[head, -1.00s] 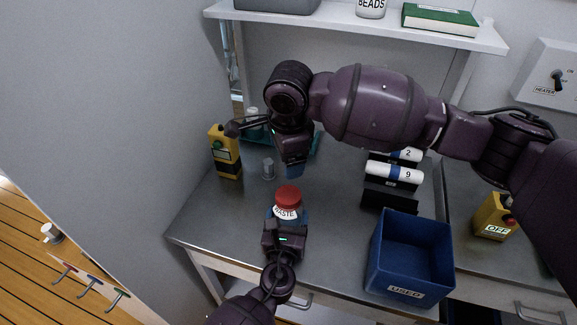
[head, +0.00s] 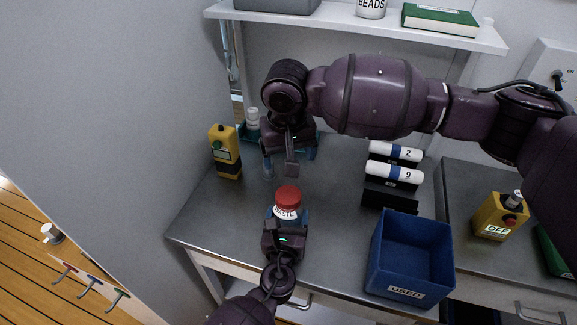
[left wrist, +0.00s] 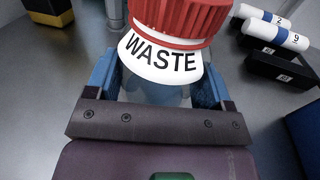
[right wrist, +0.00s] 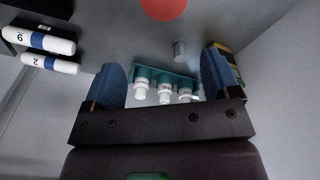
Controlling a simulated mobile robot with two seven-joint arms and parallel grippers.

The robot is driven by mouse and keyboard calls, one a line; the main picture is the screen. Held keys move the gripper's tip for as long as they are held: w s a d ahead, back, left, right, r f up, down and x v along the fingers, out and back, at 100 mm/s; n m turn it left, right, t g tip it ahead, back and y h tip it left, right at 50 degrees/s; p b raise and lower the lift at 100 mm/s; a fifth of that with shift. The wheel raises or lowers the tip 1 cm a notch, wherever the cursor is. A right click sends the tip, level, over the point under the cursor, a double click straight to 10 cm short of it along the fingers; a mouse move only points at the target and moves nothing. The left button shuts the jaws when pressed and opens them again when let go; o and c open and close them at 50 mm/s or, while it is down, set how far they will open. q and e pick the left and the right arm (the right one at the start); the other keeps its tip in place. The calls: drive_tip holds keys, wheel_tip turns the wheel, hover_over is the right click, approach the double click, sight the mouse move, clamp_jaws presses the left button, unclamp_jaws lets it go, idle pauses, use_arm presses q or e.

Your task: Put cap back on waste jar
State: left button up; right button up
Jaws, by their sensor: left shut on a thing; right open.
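The waste jar (head: 286,213) stands upright at the front of the metal bench, with a white WASTE label, also in the left wrist view (left wrist: 160,58). The ridged red cap (head: 288,195) sits on its top, seen also in the left wrist view (left wrist: 182,18) and at the top edge of the right wrist view (right wrist: 163,7). My left gripper (head: 286,224) is shut on the jar body, below the label. My right gripper (head: 279,169) is open and empty, behind and above the capped jar. Its blue fingers (right wrist: 162,80) are wide apart.
A teal rack (right wrist: 150,73) of white-capped bottles and a small grey cylinder (right wrist: 180,48) are beyond the jar. A yellow device (head: 225,152) stands left. A black holder with white tubes (head: 394,173) and a blue USED bin (head: 411,255) stand right. A shelf (head: 350,30) overhangs the back.

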drive_tip(key=n, duration=1)
drive_tip(key=shift+s+d+f, duration=0.15)
drive_tip(key=shift+s+f, duration=0.05)
drive_tip(key=shift+f, duration=0.05)
drive_tip(key=n, duration=0.4)
drive_tip(key=shift+s+f+g, duration=0.15)
drive_tip(key=shift+g, duration=0.15)
drive_tip(key=n, duration=0.5)
drive_tip(key=shift+s+d+f, duration=0.1)
drive_tip(key=shift+s+f, duration=0.15)
drive_tip(key=shift+f, duration=0.05)
drive_tip(key=n, duration=0.6)
drive_tip(key=shift+s+f+g, duration=0.2)
drive_tip(key=shift+f+g, duration=0.05)
drive_tip(key=shift+g, duration=0.05)
drive_tip(key=n, duration=0.4)
drive_tip(key=shift+s, duration=0.1)
drive_tip(key=n, duration=0.5)
drive_tip(key=shift+a, duration=0.2)
drive_tip(key=n, duration=0.4)
drive_tip(key=shift+n, duration=0.3)
